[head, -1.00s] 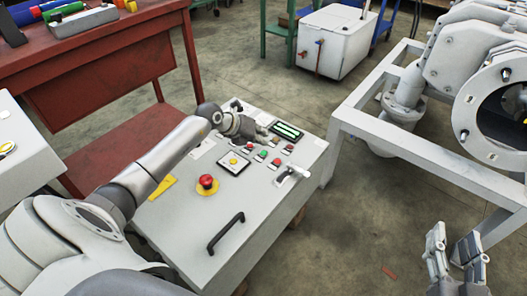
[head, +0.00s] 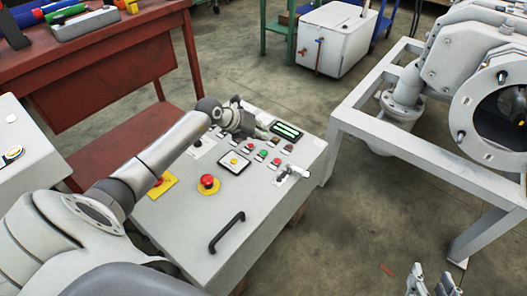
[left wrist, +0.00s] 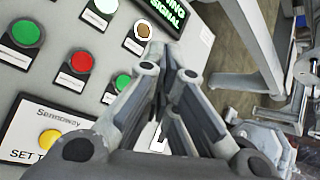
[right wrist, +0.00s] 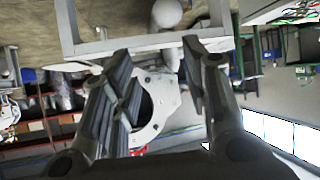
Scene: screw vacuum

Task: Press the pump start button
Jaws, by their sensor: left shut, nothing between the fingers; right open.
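The grey control console (head: 180,228) stands in the middle of the head view. Its top carries small red and green buttons near a lit green display (head: 287,131). The left wrist view shows a green button (left wrist: 123,83), a red button (left wrist: 81,62) and another green button (left wrist: 25,33). Their labels are too small to read, so I cannot tell which starts the pump. My left gripper (head: 264,133) is shut and empty over the button area; in the left wrist view its fingers (left wrist: 168,60) hide part of the panel. My right gripper (head: 432,276) is open and empty, right of the console.
A red emergency-stop button (head: 208,181) on yellow, a black handle (head: 227,232) and a lever (head: 293,172) stand up from the console. A white metal frame (head: 400,150) with heavy machinery is to the right. A red workbench (head: 95,75) is at the back left.

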